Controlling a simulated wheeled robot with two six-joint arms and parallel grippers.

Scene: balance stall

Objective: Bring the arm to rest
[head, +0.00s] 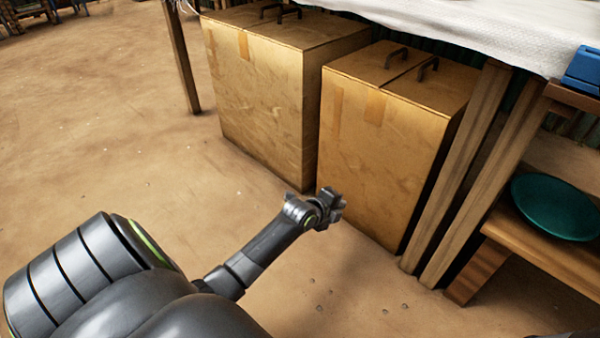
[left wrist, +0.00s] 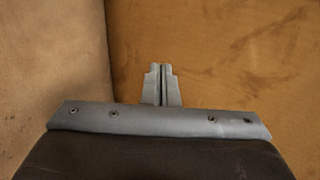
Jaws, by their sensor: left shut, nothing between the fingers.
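My left arm comes in from the lower left in the head view. Its gripper (head: 335,202) is in front of the near cardboard-coloured box, low over the sandy floor. In the left wrist view the two fingers (left wrist: 162,84) are together, shut and empty, with the box's brown side behind them. I cannot tell the exact gap between fingers and box. My right gripper is not in view.
Two large brown boxes with dark handles, one farther left (head: 262,100) and one nearer (head: 375,155), stand under a white-covered table (head: 480,25). Wooden posts (head: 470,175) and a shelf with a green plate (head: 556,207) are at right. Open floor (head: 110,130) lies left.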

